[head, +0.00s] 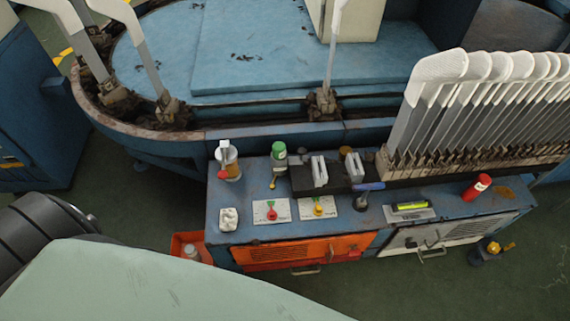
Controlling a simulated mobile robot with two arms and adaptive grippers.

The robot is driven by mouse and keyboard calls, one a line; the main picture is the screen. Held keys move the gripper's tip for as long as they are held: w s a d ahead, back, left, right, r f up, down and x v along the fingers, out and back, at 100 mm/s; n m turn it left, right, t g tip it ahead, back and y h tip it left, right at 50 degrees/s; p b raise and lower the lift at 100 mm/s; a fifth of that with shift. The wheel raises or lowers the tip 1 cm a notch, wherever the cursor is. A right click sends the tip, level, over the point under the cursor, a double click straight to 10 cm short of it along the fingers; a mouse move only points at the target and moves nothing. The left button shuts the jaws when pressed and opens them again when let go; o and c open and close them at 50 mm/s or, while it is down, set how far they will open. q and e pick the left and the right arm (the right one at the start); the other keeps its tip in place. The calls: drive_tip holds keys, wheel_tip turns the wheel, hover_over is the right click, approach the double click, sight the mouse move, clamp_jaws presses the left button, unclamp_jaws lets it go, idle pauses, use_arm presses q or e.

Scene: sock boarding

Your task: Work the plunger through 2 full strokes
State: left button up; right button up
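No part is plainly recognisable as the plunger at this size. A small canister (230,166) with a white upright top and a red tip stands at the back left of the blue bench (240,215). A blue handle (369,186) lies level above a small dark round base (361,204), near the bench's middle. I cannot tell which of these bears the plunger, or its height in the stroke. Neither of my grippers is in view, and nothing is seen touching these things.
White-topped boards (440,70) stand in a row behind right. A pale green surface (150,285) fills the lower left.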

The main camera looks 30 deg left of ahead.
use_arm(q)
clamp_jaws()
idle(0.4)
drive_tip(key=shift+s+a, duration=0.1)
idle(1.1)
